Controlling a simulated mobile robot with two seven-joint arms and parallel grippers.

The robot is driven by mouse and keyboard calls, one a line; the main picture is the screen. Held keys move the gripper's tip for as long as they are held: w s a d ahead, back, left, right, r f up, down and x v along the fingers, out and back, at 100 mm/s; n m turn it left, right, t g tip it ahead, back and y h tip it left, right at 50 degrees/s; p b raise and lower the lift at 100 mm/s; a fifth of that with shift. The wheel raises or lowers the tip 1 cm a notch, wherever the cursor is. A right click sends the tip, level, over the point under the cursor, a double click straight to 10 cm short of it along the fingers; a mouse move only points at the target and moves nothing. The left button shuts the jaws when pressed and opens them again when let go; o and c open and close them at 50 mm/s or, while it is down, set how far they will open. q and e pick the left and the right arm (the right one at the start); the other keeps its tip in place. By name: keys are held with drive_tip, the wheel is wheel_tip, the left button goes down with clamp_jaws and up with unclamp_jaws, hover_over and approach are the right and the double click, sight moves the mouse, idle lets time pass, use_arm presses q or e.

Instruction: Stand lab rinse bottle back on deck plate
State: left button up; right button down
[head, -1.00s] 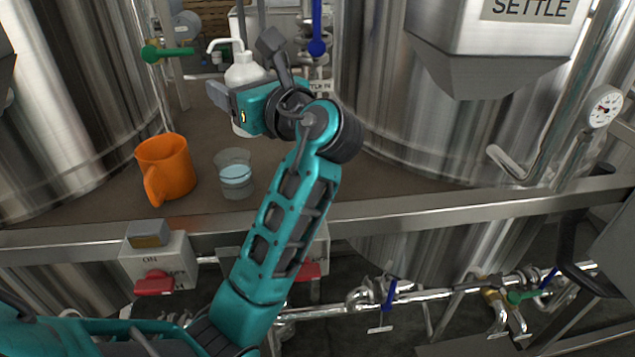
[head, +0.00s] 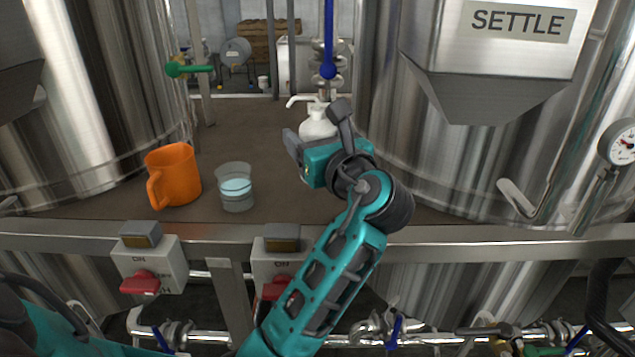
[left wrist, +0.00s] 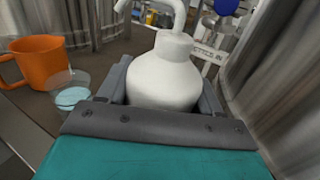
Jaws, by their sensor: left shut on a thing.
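The white lab rinse bottle (head: 318,122) with its bent spout is at the middle of the head view, upright or nearly so, over the brown deck plate (head: 262,150). My left gripper (head: 306,150) is shut on it; in the left wrist view the bottle (left wrist: 165,78) sits between the two fingers (left wrist: 165,88). The gripper and wrist hide the bottle's lower part, so I cannot tell whether its base touches the deck plate. My right gripper is not in view.
An orange mug (head: 173,176) and a clear cup of bluish liquid (head: 235,187) stand on the plate to the left. Steel tanks flank the plate, with a SETTLE hopper (head: 490,60) at right. Switch boxes (head: 148,262) line the front. The plate behind the cup is clear.

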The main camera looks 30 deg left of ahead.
use_arm(q)
wheel_tip(320, 180, down, 5)
drive_tip(key=shift+b, duration=0.45)
drive_tip(key=shift+f, duration=0.35)
drive_tip(key=shift+f, duration=0.1)
drive_tip(key=o, duration=1.2)
drive_tip(key=shift+o, duration=0.2)
